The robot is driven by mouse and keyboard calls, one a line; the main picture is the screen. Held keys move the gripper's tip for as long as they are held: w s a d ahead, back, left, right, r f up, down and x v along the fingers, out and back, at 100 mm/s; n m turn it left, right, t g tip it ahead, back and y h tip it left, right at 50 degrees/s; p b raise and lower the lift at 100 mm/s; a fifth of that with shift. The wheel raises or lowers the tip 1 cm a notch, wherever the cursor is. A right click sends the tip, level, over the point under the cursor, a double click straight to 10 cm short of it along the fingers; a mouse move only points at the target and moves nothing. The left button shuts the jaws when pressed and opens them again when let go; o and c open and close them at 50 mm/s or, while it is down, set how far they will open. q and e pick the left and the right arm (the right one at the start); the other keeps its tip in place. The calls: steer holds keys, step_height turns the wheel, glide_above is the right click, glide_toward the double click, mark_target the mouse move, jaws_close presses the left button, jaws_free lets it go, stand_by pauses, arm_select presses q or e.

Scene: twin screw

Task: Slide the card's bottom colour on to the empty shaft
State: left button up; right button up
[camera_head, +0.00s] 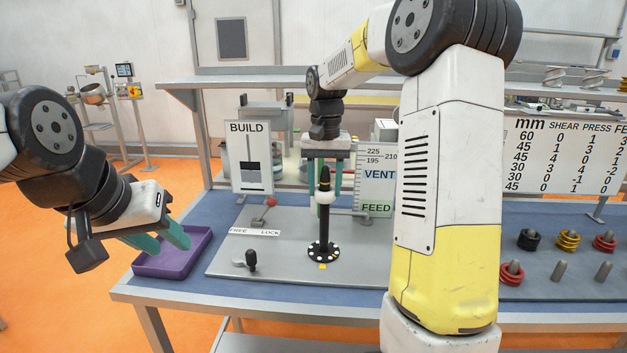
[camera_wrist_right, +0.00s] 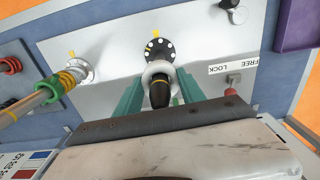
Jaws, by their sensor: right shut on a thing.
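The BUILD card (camera_head: 249,157) stands at the back left; its drawing shows a dark rod, a black block and a paler area below. A black shaft (camera_head: 323,228) stands upright on a dotted black base disc; its tip, with a yellow band, also shows in the right wrist view (camera_wrist_right: 158,96). My right gripper (camera_head: 324,190) is shut on a white ring (camera_wrist_right: 158,70), which sits around the shaft near the top, well above the disc.
The purple tray (camera_head: 150,262) lies on the bench's left. A red-knobbed lever (camera_head: 268,204) stands by the FREE LOCK label. A black knob (camera_head: 251,261) is at the plate's front. Pegs with black (camera_head: 529,240), yellow and red rings are on the right. My right arm hides the middle.

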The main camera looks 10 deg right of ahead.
steer(key=shift+f, duration=1.5)
steer(key=o, duration=1.5)
steer(key=shift+c, duration=0.2)
steer(key=shift+r, duration=3.95)
